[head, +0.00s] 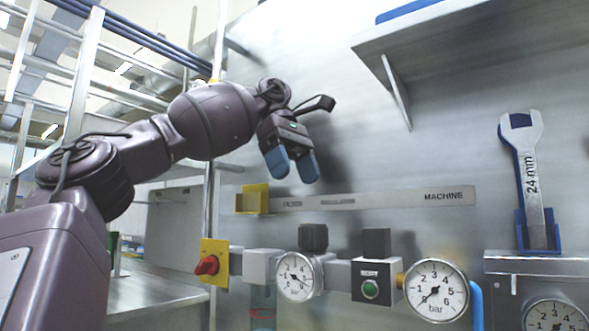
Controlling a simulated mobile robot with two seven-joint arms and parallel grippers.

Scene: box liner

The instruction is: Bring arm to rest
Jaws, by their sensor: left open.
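My left arm comes in from the left and reaches up and across in front of the grey metal wall panel. My left gripper (293,166) is at its end, with two blue fingertips pointing down. The fingers are a little apart and nothing shows between them. The gripper hangs in front of the panel, above the strip labelled MACHINE (400,197), and looks clear of it. My right gripper is not in view.
Below are a red knob on a yellow plate (214,263), a left gauge (296,277), a green button box (371,288) and a right gauge (436,290). A 24 mm wrench (529,175) stands in a blue holder at right. A shelf (440,40) juts out at upper right.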

